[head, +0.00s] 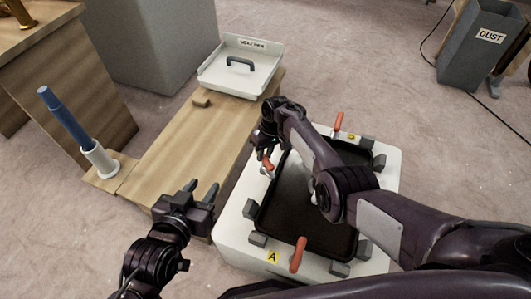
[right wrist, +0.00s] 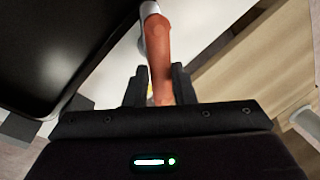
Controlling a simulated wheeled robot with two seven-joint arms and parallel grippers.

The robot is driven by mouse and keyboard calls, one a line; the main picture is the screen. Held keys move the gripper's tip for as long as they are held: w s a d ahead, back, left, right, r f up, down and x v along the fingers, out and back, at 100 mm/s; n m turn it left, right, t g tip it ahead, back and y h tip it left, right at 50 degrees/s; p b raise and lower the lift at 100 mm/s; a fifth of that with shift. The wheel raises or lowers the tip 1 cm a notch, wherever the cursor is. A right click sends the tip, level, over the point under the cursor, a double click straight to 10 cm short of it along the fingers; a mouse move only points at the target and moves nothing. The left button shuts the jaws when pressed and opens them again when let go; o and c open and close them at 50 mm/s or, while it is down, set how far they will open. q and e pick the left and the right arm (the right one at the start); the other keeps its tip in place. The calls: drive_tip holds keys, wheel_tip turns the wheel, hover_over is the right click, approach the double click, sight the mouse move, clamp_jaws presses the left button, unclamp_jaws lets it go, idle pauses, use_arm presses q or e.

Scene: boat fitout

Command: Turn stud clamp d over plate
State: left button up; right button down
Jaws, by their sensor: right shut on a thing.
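A dark rectangular plate (head: 283,202) lies on a white block (head: 232,222), with grey blocks around its edges. My right gripper (head: 265,150) is shut on the orange handle (head: 268,166) of a stud clamp at the plate's left edge. In the right wrist view this orange handle (right wrist: 161,60) stands between the fingers, beside the plate (right wrist: 60,50). No letter is readable at this clamp. Other orange clamps stand at the front (head: 298,254), by a yellow label "A", and at the far edge (head: 339,122). My left gripper (head: 201,190) is open and empty, left of the block. My right arm hides part of the plate.
A blue rod (head: 65,118) stands in a white holder. A grey dust bin (head: 478,55) is far right.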

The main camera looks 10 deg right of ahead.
drive_tip(key=n, duration=0.1)
drive_tip(key=n+b, duration=0.1)
drive_tip(key=n, duration=0.2)
drive_tip(key=shift+a+n+g+b, duration=0.25)
drive_tip(key=shift+n+g+b, duration=0.05)
drive_tip(key=shift+g+b, duration=0.1)
drive_tip(key=n+b, duration=0.1)
drive_tip(key=n, duration=0.2)
drive_tip(key=shift+a+h, duration=0.15)
drive_tip(key=shift+h, duration=0.25)
use_arm(q)
wheel_tip(320, 180, up, 23)
drive_tip(key=a+t+h, duration=0.1)
drive_tip(key=t+h, duration=0.3)
drive_tip(key=t, duration=0.7)
drive_tip(key=shift+w+a+t, duration=0.25)
drive_tip(key=shift+a+t, duration=0.1)
drive_tip(key=shift+t, duration=0.05)
use_arm(e)
drive_tip(key=c, duration=1.3)
unclamp_jaws()
drive_tip(key=shift+o, duration=0.2)
drive_tip(key=shift+r, duration=0.1)
